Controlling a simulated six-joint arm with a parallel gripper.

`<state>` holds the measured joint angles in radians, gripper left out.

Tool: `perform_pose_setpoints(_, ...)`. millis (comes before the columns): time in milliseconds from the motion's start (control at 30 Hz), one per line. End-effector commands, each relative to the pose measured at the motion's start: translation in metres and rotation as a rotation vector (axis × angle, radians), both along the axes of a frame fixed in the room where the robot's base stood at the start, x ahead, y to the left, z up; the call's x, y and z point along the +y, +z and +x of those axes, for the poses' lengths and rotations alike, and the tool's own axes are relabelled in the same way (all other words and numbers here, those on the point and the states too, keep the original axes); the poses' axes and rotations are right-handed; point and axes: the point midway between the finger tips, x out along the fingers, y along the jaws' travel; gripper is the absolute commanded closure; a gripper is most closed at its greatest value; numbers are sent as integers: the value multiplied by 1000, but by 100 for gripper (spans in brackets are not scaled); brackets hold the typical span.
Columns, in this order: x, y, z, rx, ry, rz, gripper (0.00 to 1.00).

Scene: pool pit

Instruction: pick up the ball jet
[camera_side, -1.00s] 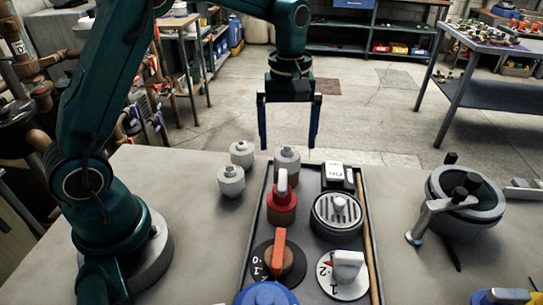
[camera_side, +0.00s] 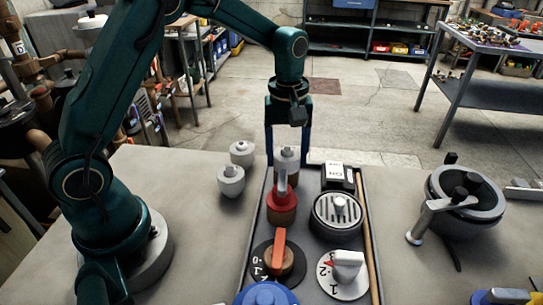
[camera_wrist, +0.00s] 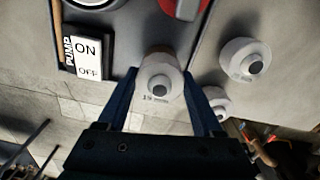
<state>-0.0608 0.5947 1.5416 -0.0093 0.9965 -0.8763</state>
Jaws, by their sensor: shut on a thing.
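The ball jet (camera_side: 289,154), a pale grey stepped cylinder with a dark opening in its top, stands upright at the back left of the dark tray (camera_side: 247,243). In the wrist view the ball jet (camera_wrist: 158,82) sits between the two fingers and shows a "19 mm" mark. My gripper (camera_side: 287,163) points down with one blue finger on each side of it, shut on it. In the wrist view my gripper (camera_wrist: 160,78) frames it from both sides.
Two similar pale jets (camera_side: 242,152) (camera_side: 231,180) stand on the table just left of the tray. A red-handled valve (camera_side: 282,205) is close in front. An ON/OFF pump switch (camera_side: 337,175) and a round grate (camera_side: 338,214) are to the right.

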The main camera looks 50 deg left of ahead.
Motion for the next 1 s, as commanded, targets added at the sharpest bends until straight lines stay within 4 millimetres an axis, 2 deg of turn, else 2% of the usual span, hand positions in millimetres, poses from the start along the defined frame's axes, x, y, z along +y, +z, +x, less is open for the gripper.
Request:
perform_pose_setpoints(267,0,7,0,-1,0,0,86)
perform_pose_setpoints(367,0,17,1,-4,0,1,86)
perform_pose_setpoints(533,3,46,0,-6,2,1,86)
perform_pose_setpoints(800,59,80,-29,-4,10,2,86)
perform_pose_setpoints(1000,89,100,-44,-3,7,2,86)
